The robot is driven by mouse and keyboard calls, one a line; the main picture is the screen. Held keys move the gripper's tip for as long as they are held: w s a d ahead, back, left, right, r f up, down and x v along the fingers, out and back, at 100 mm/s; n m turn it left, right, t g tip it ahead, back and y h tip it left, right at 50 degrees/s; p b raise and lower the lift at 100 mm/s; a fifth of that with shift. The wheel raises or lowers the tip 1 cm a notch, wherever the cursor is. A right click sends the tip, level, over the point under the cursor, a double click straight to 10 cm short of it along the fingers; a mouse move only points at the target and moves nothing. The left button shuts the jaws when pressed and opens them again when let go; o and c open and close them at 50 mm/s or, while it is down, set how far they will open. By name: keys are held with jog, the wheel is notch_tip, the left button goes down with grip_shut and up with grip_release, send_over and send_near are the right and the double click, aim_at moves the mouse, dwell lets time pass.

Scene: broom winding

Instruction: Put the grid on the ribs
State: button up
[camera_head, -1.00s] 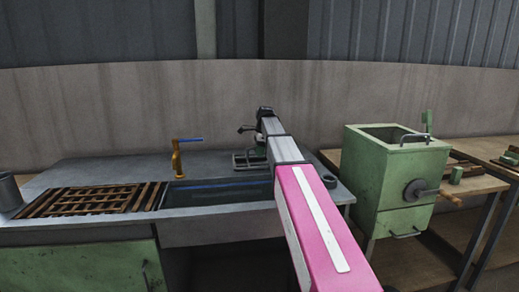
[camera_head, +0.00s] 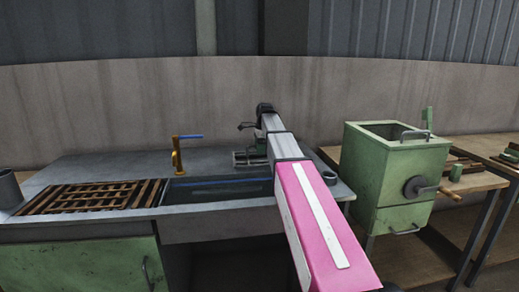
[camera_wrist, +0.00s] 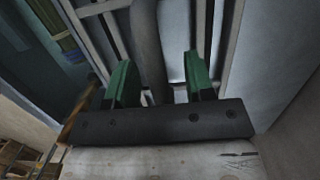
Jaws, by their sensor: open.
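A light metal grid (camera_head: 241,158) lies on the counter behind the sink, partly hidden by my arm. Its pale bars (camera_wrist: 106,7) also show in the wrist view, around and beyond my fingers. My gripper (camera_wrist: 157,62) is open, its two green fingers apart over the grid. A dark rounded bar shows between the fingers, with no clear contact. In the head view my gripper is small and mostly hidden behind my wrist. Brown slats with crossing bars (camera_head: 90,196), which look like the ribs, lie left of the sink.
The sink basin (camera_head: 215,190) lies between the brown slats and my arm. A brass tap (camera_head: 178,158) with a blue lever stands behind it. A green crank box (camera_head: 390,170) stands at right. A grey cup (camera_head: 9,189) is at far left. The back left counter is clear.

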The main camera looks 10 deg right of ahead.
jog(key=r, duration=0.3)
jog(key=d+r, duration=0.1)
jog(key=r, duration=0.6)
jog(key=shift+d+r, duration=0.3)
jog(key=shift+r, duration=0.1)
notch_tip(320, 180, up, 7)
jog(key=shift+f, duration=0.1)
